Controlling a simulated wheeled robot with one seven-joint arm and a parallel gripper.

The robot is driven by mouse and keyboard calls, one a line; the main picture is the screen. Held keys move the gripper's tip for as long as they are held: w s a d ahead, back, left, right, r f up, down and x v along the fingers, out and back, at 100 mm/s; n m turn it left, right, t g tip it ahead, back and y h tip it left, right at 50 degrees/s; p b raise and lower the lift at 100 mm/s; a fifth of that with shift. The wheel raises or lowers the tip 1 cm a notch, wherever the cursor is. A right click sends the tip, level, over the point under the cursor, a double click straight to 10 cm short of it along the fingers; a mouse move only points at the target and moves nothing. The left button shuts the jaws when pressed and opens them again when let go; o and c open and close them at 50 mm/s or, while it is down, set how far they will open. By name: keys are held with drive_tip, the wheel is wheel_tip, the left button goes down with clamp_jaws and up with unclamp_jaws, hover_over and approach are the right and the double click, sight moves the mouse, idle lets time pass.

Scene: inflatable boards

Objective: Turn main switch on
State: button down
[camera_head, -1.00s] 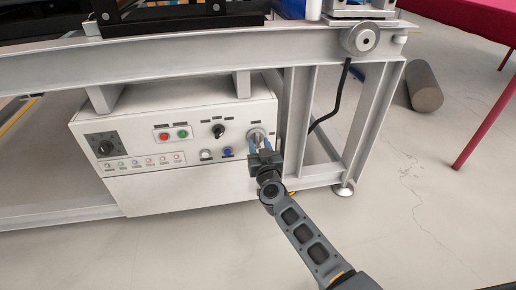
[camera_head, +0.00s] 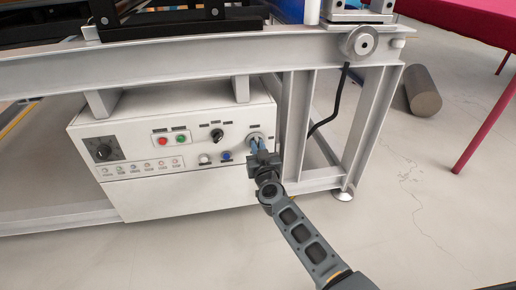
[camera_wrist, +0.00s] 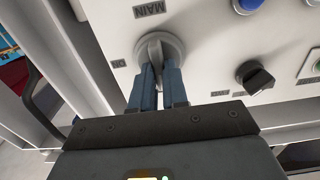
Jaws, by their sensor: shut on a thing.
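The main switch (camera_wrist: 158,46) is a round grey rotary knob with a raised grip bar, on the white control box under a "MAIN" label in the wrist view. In the head view the main switch (camera_head: 256,138) sits at the right end of the panel, partly hidden by my gripper. My gripper (camera_wrist: 159,72) has its two blue fingers shut on the knob's grip bar, one on each side. It also shows in the head view (camera_head: 257,147), reaching up from below right. The far side of the knob is hidden.
The control box (camera_head: 185,195) hangs under a grey metal frame (camera_head: 200,63). A black selector (camera_head: 217,135), red (camera_head: 163,141) and green (camera_head: 181,138) buttons and a blue button (camera_head: 226,155) are left of the main switch. A frame leg (camera_head: 296,125) stands close on the right.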

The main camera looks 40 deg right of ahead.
idle(0.3)
drive_tip(key=m+p, duration=0.1)
drive_tip(key=m, duration=0.3)
drive_tip(key=shift+s, duration=0.1)
drive_tip(key=m, duration=0.4)
drive_tip(key=shift+d+f, duration=0.1)
drive_tip(key=shift+d, duration=0.05)
drive_tip(key=m, duration=0.5)
drive_tip(key=m+b, duration=0.1)
drive_tip(key=m, duration=0.3)
drive_tip(key=shift+s+d+f+m, duration=0.1)
drive_tip(key=shift+f+m, duration=0.1)
drive_tip(key=shift+m, duration=0.2)
drive_tip(key=c, duration=1.1)
unclamp_jaws()
drive_tip(key=shift+c, duration=0.2)
